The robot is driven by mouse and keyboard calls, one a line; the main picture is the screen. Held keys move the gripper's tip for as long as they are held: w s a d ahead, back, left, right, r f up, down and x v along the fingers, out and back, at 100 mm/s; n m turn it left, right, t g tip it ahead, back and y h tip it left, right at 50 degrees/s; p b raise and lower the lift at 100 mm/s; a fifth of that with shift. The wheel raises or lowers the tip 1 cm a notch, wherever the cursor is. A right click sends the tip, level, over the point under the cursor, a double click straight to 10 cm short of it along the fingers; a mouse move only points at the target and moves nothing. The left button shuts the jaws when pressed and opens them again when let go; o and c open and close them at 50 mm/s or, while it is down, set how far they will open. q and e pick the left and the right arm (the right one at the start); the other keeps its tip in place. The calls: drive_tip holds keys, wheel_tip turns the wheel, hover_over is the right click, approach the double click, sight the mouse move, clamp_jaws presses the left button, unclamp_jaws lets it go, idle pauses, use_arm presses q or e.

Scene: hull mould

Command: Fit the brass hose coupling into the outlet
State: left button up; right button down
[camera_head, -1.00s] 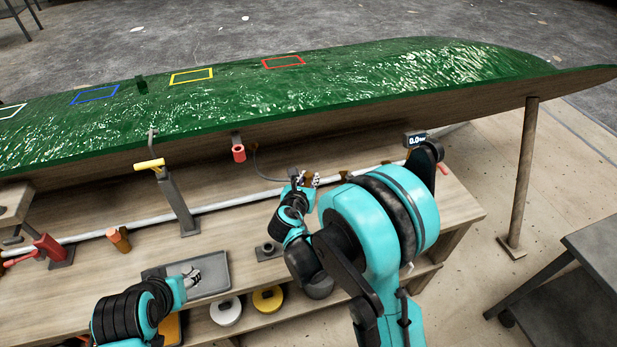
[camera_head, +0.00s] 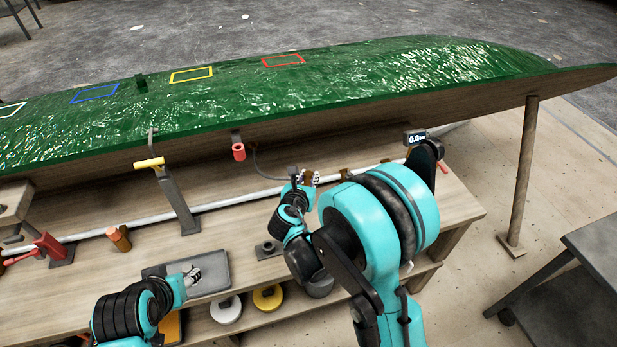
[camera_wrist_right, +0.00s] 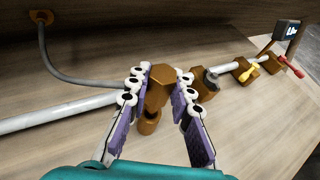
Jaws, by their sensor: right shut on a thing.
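The brass hose coupling (camera_wrist_right: 160,82) is between the fingers of my right gripper (camera_wrist_right: 160,92), which is shut on it. A grey hose (camera_wrist_right: 90,80) runs from the coupling's left side back to a brass wall fitting. A brass stub (camera_wrist_right: 148,122) shows just below the coupling, near the white pipe; I cannot tell whether they touch or whether this is the outlet. In the head view my right gripper (camera_head: 309,179) is over the bench by the pipe, its grip mostly hidden. My left gripper (camera_head: 192,274) hangs over the grey tray; its opening is too small to judge.
Brass fittings stand along the pipe to the right, one with a dark top (camera_wrist_right: 206,84), one with a yellow handle (camera_wrist_right: 247,70), one with a red handle (camera_wrist_right: 274,62). A small display (camera_head: 415,138) stands at the bench's right. The green hull mould (camera_head: 330,80) overhangs behind.

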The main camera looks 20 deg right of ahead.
drive_tip(key=shift+f, duration=1.8)
drive_tip(key=c, duration=1.3)
unclamp_jaws()
drive_tip(key=v, duration=1.2)
